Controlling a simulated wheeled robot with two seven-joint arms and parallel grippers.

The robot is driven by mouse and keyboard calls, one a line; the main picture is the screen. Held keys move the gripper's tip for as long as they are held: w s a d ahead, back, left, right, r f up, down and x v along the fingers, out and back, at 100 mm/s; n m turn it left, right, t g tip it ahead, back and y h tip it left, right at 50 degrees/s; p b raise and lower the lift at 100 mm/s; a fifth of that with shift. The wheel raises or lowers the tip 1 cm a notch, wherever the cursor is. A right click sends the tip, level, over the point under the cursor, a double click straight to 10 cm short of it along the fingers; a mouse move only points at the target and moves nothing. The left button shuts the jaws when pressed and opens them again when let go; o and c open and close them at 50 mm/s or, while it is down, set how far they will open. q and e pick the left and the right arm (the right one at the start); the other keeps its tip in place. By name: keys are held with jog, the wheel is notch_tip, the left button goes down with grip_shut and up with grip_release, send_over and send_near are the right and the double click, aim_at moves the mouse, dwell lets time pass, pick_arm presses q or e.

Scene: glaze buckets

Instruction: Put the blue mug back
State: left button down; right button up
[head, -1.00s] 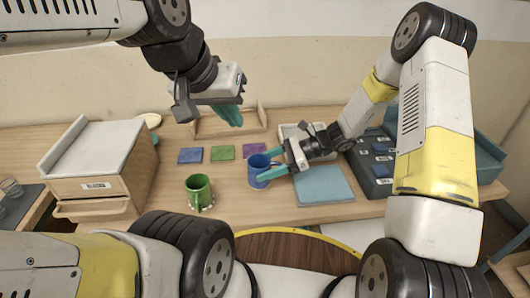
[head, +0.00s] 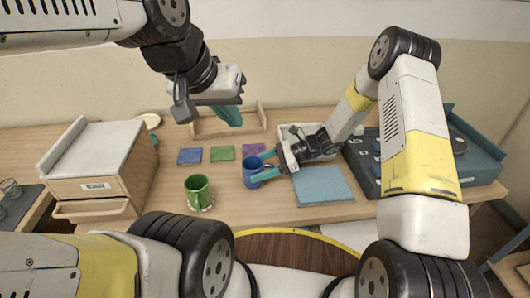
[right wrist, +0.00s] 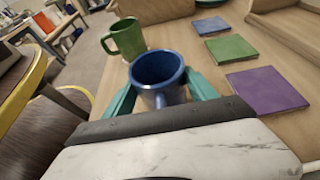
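The blue mug (head: 250,173) is upright near the middle of the table, in front of the purple square (head: 254,150). In the right wrist view the mug (right wrist: 157,70) sits between my teal fingertips, its handle towards my palm. My right gripper (head: 265,166) has one finger against each side of the mug and appears shut on it. I cannot tell whether the mug's base touches the table. My left gripper (head: 230,117) hangs empty above the back of the table; its fingers overlap, so its opening is unclear.
A green mug (head: 198,192) stands left of the blue mug. Blue (head: 190,155) and green (head: 223,152) squares lie behind. A teal mat (head: 322,185), white tray (head: 300,133) and dark rack (head: 365,170) are at right. A wooden drawer box (head: 100,170) is at left.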

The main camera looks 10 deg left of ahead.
jog(key=o, duration=0.4)
jog(key=shift+c, duration=0.2)
jog(key=v, duration=1.1)
jog(key=s+d+r+n+t+h, duration=0.1)
jog(key=s+d+r+n+h, duration=0.25)
jog(key=r, duration=0.55)
jog(key=s+d+r+n+t+h, duration=0.2)
jog(key=s+d+r+n, duration=0.3)
jog(key=r, duration=0.3)
jog(key=s+d+r+n+t+h, duration=0.5)
jog(key=s+d+r, duration=0.4)
jog(key=s, duration=0.3)
jog(key=shift+s+n+t, duration=0.4)
jog(key=shift+n+t, duration=0.5)
jog(key=shift+n, duration=0.05)
jog(key=shift+d, duration=0.15)
